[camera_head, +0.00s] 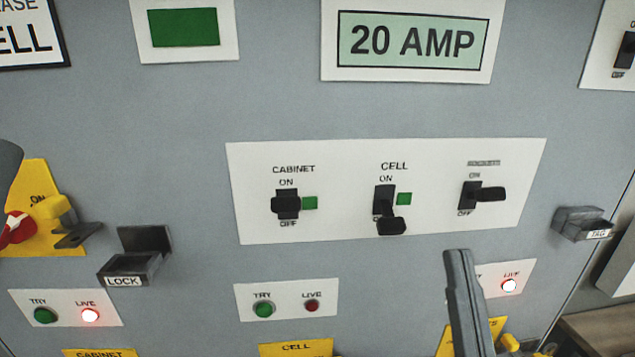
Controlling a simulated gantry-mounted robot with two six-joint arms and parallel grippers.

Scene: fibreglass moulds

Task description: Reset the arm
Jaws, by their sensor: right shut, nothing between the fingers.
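My right gripper (459,258) comes up from the bottom, seen nearly edge-on as a dark upright bar. It is shut and empty. It stands in front of the lower right indicator plate (500,282) and hides part of it. Its tip is below the white switch plate (350,226), apart from the switches in the view. The plate carries a CABINET switch (286,204), a CELL switch (390,222) with its lever tilted down, and a third switch (487,194) whose lever points right. My left gripper does not show.
A black LOCK holder (135,267) and a TAG holder (583,224) stick out from the grey panel (180,110). A yellow plate with a red knob (17,228) is at the left. Two LIVE lamps glow, left (90,315) and right (509,286); the middle one is dark red.

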